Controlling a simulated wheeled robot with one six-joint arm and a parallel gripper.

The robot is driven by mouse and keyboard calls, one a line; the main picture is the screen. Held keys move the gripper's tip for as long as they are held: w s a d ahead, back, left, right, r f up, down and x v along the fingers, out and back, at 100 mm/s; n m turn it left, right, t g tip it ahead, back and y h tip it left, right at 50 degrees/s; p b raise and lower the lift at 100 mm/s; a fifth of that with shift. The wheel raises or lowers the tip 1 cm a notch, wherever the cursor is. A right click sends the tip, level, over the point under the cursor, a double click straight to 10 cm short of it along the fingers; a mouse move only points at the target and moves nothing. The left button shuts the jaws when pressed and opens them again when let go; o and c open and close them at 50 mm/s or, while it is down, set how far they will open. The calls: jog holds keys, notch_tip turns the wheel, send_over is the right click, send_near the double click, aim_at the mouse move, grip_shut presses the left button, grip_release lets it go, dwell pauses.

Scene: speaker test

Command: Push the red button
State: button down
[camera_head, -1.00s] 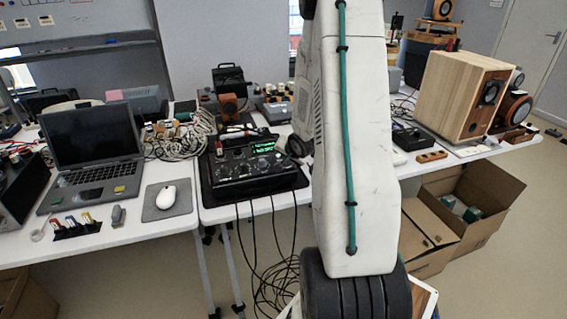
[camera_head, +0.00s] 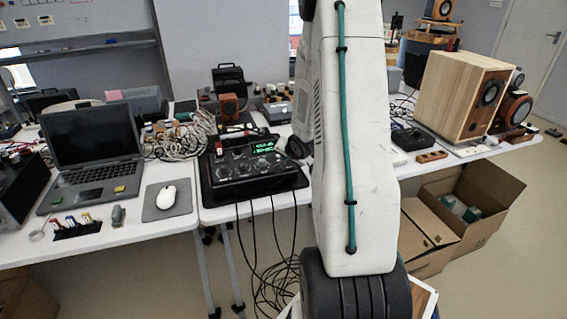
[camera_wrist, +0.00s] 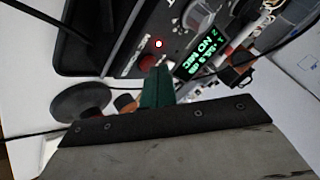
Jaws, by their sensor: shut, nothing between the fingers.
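The red button (camera_wrist: 147,61) is a small dark-red round knob on the black panel in the wrist view, beside a bright red light (camera_wrist: 158,43). My gripper (camera_wrist: 156,72) is shut and empty, with its dark green fingertips close to the button. I cannot tell whether they touch it. In the head view, the black device (camera_head: 250,178) with knobs and a green display (camera_head: 264,146) sits on the white table. The button is not clear there, and my gripper is hidden behind my arm.
A laptop (camera_head: 92,150), a mouse (camera_head: 166,196) and tangled cables (camera_head: 185,140) lie left of the device. A wooden speaker (camera_head: 458,95) stands at the right. Black cables (camera_head: 252,235) hang off the front edge. In the wrist view, a black round object (camera_wrist: 80,101) is near the fingers.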

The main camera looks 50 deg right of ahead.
jog(key=shift+r, duration=0.75)
jog(key=shift+r, duration=0.1)
notch_tip(320, 180, up, 6)
jog(key=shift+f, duration=0.1)
dwell(0.7)
